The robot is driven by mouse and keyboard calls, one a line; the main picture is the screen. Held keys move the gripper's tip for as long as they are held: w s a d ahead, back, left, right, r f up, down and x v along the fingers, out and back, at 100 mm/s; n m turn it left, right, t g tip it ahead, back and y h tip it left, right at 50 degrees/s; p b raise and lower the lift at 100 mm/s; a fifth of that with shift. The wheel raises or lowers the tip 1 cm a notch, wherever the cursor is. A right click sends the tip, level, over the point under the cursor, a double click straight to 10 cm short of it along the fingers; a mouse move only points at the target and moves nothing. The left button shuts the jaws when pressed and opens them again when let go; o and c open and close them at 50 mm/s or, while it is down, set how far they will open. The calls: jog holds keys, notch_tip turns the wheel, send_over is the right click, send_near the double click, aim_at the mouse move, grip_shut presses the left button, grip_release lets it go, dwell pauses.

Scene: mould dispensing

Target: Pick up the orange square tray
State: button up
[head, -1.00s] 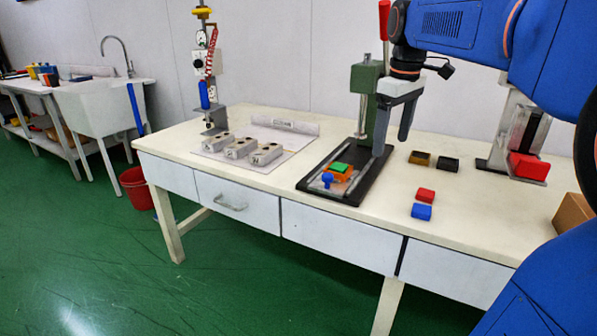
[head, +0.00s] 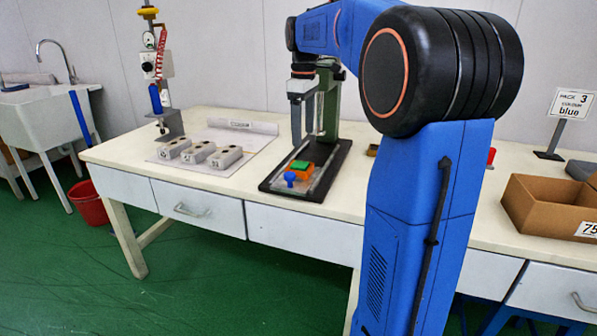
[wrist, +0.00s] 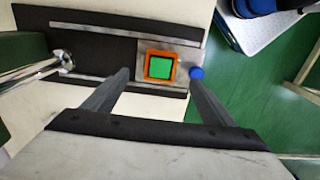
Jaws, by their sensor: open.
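The orange square tray (head: 303,173) lies on the plate of the black press base (head: 328,176) and holds a green square block (head: 299,165). In the wrist view the orange tray (wrist: 148,78) shows as a rim around the green square (wrist: 159,66). A blue knob (wrist: 196,72) sits beside it, and this knob also shows in the head view (head: 290,177). My gripper (head: 308,138) is open and empty, above the press base just behind the tray. In the wrist view its two fingers (wrist: 160,78) point towards the tray, spread wider than it.
The green press column (head: 327,95) stands right behind the tray. Several grey metal blocks (head: 198,154) lie to the left on a sheet. A cardboard box (head: 550,209) and a "blue" sign (head: 572,103) stand at the right. My arm hides the table's middle right.

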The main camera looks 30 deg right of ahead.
send_over(302, 164)
jog(key=f, duration=0.5)
jog(key=shift+s+d, duration=0.1)
jog(key=shift+s, duration=0.1)
jog(key=shift+f, duration=2.65)
jog(key=c, duration=1.3)
